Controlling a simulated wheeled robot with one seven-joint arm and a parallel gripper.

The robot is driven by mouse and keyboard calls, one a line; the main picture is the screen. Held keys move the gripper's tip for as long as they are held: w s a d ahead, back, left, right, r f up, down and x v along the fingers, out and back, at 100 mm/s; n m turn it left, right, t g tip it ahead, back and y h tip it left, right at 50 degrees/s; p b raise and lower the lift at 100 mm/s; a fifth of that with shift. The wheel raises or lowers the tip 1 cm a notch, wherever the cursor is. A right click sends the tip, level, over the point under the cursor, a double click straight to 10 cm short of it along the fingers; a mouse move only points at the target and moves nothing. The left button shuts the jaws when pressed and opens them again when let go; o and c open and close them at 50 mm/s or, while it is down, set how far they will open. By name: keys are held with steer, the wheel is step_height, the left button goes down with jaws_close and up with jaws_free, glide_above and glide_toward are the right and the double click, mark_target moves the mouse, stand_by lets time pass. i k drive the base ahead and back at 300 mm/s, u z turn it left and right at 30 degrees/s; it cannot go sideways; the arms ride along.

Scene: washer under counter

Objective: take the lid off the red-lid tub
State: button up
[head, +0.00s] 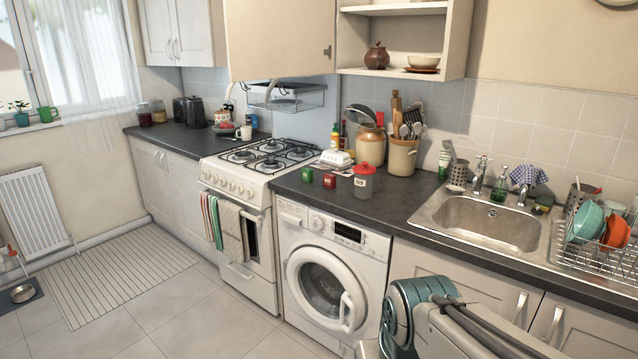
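The red-lid tub (363,186) stands upright on the dark counter above the washing machine, close to the counter's front edge. Its body is greyish and looks see-through. Its red lid (365,169) sits on top and has a raised part in the middle. Part of my arm shows at the bottom right, in front of the cupboards and well below and to the right of the tub. My gripper itself cannot be made out in the head view.
Behind are a white butter dish (336,158), a tan jar (370,146) and a utensil crock (402,157). Bare counter (400,195) lies right of the tub, before the sink (487,222).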

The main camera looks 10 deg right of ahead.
mark_target(364, 169)
steer(key=u, duration=0.45)
steer(key=i, duration=1.45)
steer(key=z, duration=0.55)
steer(key=i, duration=0.8)
steer(key=z, duration=0.85)
